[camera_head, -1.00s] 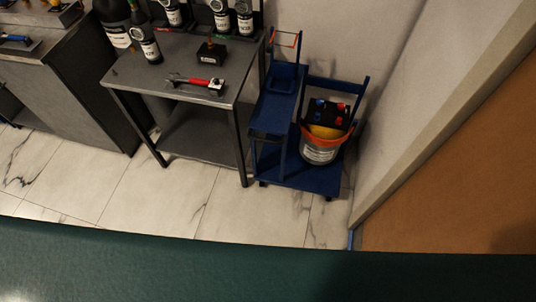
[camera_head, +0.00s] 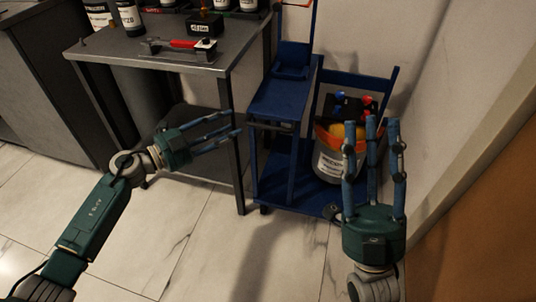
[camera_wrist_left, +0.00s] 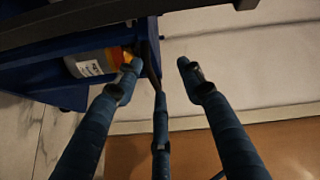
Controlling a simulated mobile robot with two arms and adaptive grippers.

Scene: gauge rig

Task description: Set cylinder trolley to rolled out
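The blue cylinder trolley (camera_head: 283,101) stands beside the dark table, against the wall, with its low deck on the floor. My right gripper (camera_head: 371,125) is open, fingers up, in front of the bucket and partly hiding the trolley's right side; contact cannot be told. The left wrist view shows spread, empty fingers (camera_wrist_left: 160,72), with the blue trolley (camera_wrist_left: 40,52) at upper left.
The dark table (camera_head: 110,46) stands left of the trolley, with a red-handled tool (camera_head: 180,45) and bottles on it. A wall and a brown panel (camera_head: 490,210) close off the right. Marble floor (camera_head: 215,245) is free in front.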

